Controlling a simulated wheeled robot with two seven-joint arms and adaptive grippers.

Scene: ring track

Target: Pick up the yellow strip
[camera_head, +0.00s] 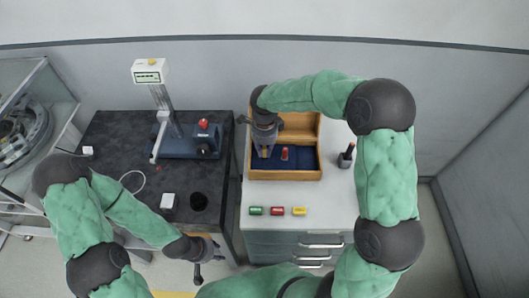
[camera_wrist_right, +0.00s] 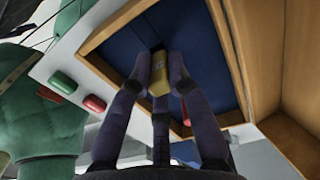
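A small yellow piece (camera_wrist_right: 159,75), likely the yellow strip, is between my right gripper's fingertips (camera_wrist_right: 160,70), which seem to press on both its sides. In the head view my right gripper (camera_head: 265,150) reaches down into a wooden box with a blue floor, with the yellow piece partly hidden under it. Another yellow piece (camera_head: 299,211) lies on the white counter in front of the box. My left gripper (camera_head: 206,269) is open and empty, low in front of the dark table.
A red piece (camera_head: 284,154) stands in the wooden box (camera_head: 289,175). Green (camera_head: 256,211) and red (camera_head: 277,211) pieces lie on the white counter (camera_head: 330,217). A dark pen holder (camera_head: 345,158) is right of the box. A device (camera_head: 180,142) stands on the dark table (camera_head: 112,142).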

